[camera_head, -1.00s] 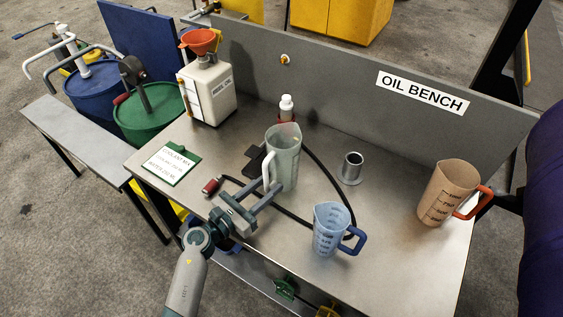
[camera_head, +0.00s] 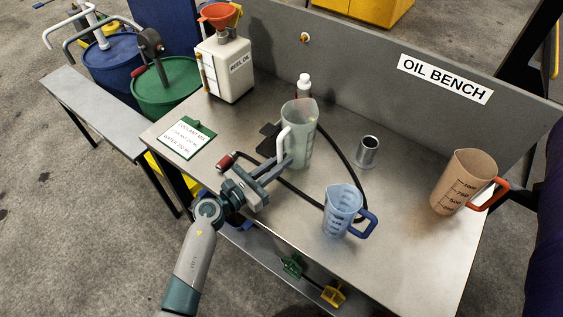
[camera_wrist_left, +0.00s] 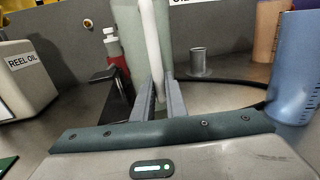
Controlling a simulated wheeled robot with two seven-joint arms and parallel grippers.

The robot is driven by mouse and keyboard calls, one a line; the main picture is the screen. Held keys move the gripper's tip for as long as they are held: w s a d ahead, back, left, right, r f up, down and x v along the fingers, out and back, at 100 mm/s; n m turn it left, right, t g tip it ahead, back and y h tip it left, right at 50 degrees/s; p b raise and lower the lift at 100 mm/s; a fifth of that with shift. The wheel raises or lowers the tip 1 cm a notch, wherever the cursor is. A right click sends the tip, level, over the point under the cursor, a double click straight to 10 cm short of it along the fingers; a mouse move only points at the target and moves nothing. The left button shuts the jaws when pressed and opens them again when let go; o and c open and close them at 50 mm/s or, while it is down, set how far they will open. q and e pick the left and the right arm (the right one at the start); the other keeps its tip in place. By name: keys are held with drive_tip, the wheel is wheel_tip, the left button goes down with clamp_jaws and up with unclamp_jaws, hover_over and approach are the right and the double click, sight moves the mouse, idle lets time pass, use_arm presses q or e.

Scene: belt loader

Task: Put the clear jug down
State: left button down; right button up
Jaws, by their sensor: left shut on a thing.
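The clear jug (camera_head: 300,136) is tall and greenish with a white handle. It stands upright at the middle of the bench in the head view; whether its base touches the bench top I cannot tell. My left gripper (camera_head: 283,168) is shut on its white handle, at the front left of the jug. In the left wrist view the two fingers (camera_wrist_left: 160,98) close around the handle (camera_wrist_left: 152,45), with the jug body (camera_wrist_left: 131,40) behind it. My right gripper is not in view.
A blue jug (camera_head: 341,212) stands close by at the front right, and a brown jug (camera_head: 462,182) at the right edge. A metal cup (camera_head: 367,151), a small bottle (camera_head: 304,86) and a black hose (camera_head: 345,172) are near. A white oil can (camera_head: 226,72) stands back left.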

use_arm(q)
wheel_tip(320, 180, up, 2)
drive_tip(key=shift+r, duration=0.25)
drive_tip(key=s+d+r, duration=0.7)
drive_tip(key=s+d, duration=0.1)
drive_tip(key=shift+d+p, duration=0.3)
drive_tip(key=shift+p, duration=0.15)
drive_tip(key=shift+r, duration=0.1)
drive_tip(key=shift+a, duration=0.1)
drive_tip(key=a+r+n+t+y+b, duration=0.1)
drive_tip(key=a+r+y+b, duration=0.1)
drive_tip(key=a, duration=1.2)
drive_tip(key=s+a+r+n+t+y+b, duration=0.1)
drive_tip(key=a+n+t+y+b, duration=0.1)
drive_tip(key=a, duration=1.2)
drive_tip(key=shift+s+a+r+n+t+b, duration=0.15)
drive_tip(key=shift+a+r+n+t+b, duration=0.2)
drive_tip(key=shift+b, duration=0.3)
